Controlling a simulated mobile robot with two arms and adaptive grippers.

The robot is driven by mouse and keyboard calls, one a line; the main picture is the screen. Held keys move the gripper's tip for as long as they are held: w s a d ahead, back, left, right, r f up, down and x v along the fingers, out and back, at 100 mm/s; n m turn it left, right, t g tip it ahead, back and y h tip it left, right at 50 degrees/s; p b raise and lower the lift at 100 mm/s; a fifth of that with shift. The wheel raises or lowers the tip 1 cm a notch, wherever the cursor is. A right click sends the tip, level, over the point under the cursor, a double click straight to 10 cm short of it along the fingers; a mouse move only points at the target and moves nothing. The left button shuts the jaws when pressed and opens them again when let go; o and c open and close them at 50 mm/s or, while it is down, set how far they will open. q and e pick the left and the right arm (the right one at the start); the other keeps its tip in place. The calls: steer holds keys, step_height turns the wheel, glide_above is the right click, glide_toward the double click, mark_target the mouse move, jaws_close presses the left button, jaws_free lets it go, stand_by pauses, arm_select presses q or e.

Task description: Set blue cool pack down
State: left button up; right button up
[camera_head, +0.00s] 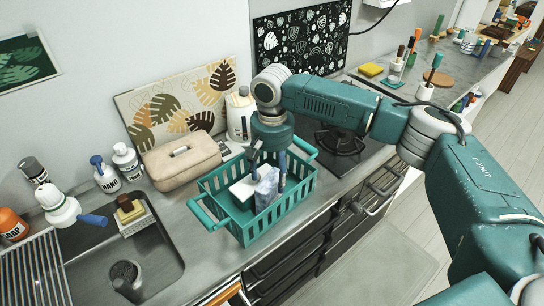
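The blue cool pack (267,188) is a pale blue, mottled slab. It stands roughly upright inside the teal slatted basket (263,229), which is on the counter. My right gripper (267,178) reaches down into the basket from above. Its two dark fingers are spread apart, one on each side of the pack's upper part. I cannot tell whether they touch the pack, and the pack's lower end is hidden by the basket wall. A white block-like item (242,188) is just left of the pack. My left gripper is not in view.
A beige pouch (182,160) lies left of the basket, with a white bottle (240,115) behind it. The sink (130,262) is at lower left, near soap bottles (104,174). A stove (340,143) is right of the basket. The counter's front edge is close to the basket.

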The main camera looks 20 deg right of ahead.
step_height(320, 180, up, 10)
steer(key=b, duration=0.2)
steer(key=shift+r, duration=0.25)
steer(key=shift+s+f, duration=0.1)
